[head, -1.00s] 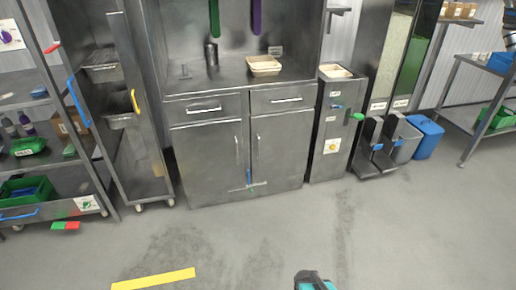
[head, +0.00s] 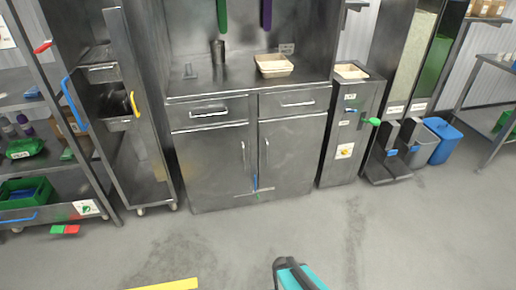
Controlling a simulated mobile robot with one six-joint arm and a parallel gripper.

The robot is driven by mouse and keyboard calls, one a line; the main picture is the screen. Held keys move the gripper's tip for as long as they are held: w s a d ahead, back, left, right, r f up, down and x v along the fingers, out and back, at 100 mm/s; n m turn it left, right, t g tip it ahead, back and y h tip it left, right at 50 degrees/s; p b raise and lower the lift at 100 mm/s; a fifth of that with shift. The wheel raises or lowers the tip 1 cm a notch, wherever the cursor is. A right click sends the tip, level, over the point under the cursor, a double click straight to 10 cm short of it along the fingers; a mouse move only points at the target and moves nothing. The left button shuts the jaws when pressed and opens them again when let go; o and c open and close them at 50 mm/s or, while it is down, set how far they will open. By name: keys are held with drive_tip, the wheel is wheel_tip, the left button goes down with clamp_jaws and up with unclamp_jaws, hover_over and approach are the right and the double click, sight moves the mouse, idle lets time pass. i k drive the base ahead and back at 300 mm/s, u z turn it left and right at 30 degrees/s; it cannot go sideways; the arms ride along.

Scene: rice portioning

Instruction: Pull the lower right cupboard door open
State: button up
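The lower right cupboard door (head: 290,155) is a grey metal panel under the right drawer, and it is shut. Its thin vertical handle (head: 267,149) is near its left edge. The lower left door (head: 212,165) beside it is shut too, with its own vertical handle (head: 243,151). A small blue and green item (head: 255,184) shows low at the seam between the doors. A teal and black part of my arm shows at the bottom edge, well short of the cupboard. My gripper's fingers cannot be seen.
Two shut drawers (head: 208,113) sit above the doors, and a beige tray (head: 273,65) is on the counter. A narrow metal unit (head: 349,130) stands right of the cupboard, an open tall rack (head: 110,110) left.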

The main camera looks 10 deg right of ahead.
sight(289, 147)
drive_tip(key=u, duration=0.8)
drive_tip(key=i, duration=1.05)
drive_tip(key=u, duration=0.45)
